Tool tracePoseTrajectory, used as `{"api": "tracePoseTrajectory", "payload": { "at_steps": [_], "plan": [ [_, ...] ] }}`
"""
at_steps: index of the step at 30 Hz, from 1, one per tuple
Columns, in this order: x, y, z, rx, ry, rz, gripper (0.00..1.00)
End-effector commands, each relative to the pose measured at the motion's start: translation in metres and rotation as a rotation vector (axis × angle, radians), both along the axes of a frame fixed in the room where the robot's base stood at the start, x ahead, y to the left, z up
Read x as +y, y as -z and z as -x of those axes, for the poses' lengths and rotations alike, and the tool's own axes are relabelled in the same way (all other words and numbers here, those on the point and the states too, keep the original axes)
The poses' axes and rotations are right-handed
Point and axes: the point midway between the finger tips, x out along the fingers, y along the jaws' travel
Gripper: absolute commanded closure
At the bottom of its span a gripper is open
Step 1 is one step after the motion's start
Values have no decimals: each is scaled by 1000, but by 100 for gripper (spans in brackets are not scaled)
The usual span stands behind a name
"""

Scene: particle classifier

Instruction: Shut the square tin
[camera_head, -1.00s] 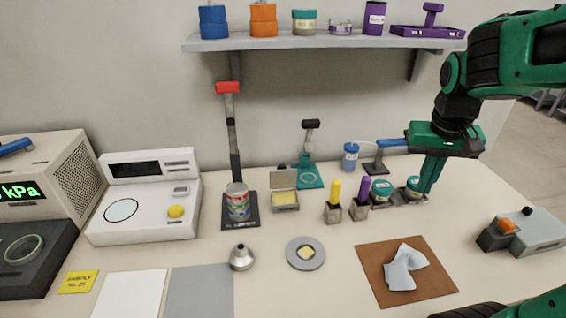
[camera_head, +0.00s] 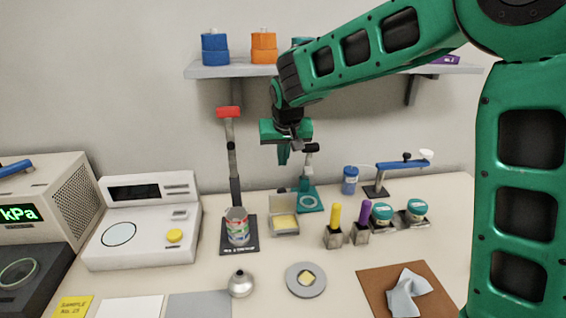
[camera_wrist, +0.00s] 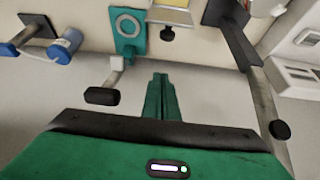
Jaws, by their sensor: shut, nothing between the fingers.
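The square tin (camera_head: 285,230) stands open on the bench, its grey lid raised at the back and a yellow filling inside. Part of the tin (camera_wrist: 172,14) shows at the top edge of the wrist view. My gripper (camera_head: 283,158) is in the air above and behind the tin, pointing down and well apart from it. In the wrist view my green gripper fingers (camera_wrist: 160,80) are together with nothing between them.
A teal stand with a black-topped post (camera_head: 310,199) is right behind the tin. A red-topped post (camera_head: 232,150) and a striped can (camera_head: 237,227) stand to its left. Yellow (camera_head: 334,228) and purple (camera_head: 360,225) handled items stand to its right. The shelf (camera_head: 220,71) is above.

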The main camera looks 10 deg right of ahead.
Motion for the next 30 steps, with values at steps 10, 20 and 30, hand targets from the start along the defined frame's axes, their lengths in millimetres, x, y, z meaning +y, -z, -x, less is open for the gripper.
{"api": "tracePoseTrajectory", "payload": {
  "at_steps": [10, 20, 30],
  "plan": [
    [-2, 55, -27, 3, 2, 1, 100],
    [-1, 71, -7, 1, -1, 0, 100],
    [0, 72, 6, 0, 1, 0, 100]
  ]
}}
